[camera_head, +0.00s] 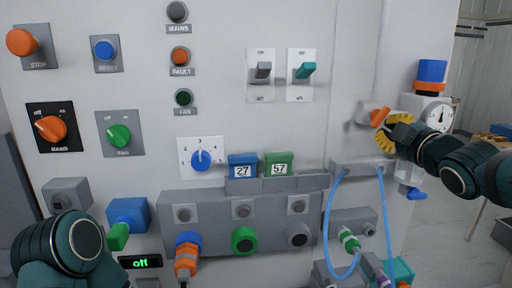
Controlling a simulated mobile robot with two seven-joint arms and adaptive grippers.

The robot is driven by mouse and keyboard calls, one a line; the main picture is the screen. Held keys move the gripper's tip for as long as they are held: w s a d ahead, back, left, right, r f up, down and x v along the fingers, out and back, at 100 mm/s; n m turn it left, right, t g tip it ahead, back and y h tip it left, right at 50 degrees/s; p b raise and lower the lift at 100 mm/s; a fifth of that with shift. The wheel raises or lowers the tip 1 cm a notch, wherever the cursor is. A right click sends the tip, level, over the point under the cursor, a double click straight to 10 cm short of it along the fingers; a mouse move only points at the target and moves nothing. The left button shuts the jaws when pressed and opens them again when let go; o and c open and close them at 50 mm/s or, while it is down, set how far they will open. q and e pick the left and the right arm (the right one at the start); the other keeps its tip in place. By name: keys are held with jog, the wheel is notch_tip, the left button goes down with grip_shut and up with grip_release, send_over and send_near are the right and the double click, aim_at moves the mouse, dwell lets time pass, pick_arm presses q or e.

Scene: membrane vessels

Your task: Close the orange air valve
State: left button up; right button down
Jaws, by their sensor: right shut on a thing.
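The orange air valve (378,117) sits at the right edge of the panel, its short orange handle standing out from a grey body. My right gripper (391,127) reaches in from the right and is shut at this handle. Its fingers overlap a ribbed yellow wheel (381,143) just behind, and they hide part of the wheel and the exact grip. My left arm shows at the bottom left, but its fingers are not in view.
A pressure gauge (437,114) and a blue-capped fitting (431,72) stand close above my right gripper. Blue hoses (389,220) hang from a grey block. The panel carries several knobs, switches and connectors.

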pick_arm(q)
jog(key=shift+r+p, duration=0.35)
pick_arm(e)
jog(key=s+d, duration=0.1)
jog(key=s, duration=0.5)
jog(key=shift+f, duration=0.15)
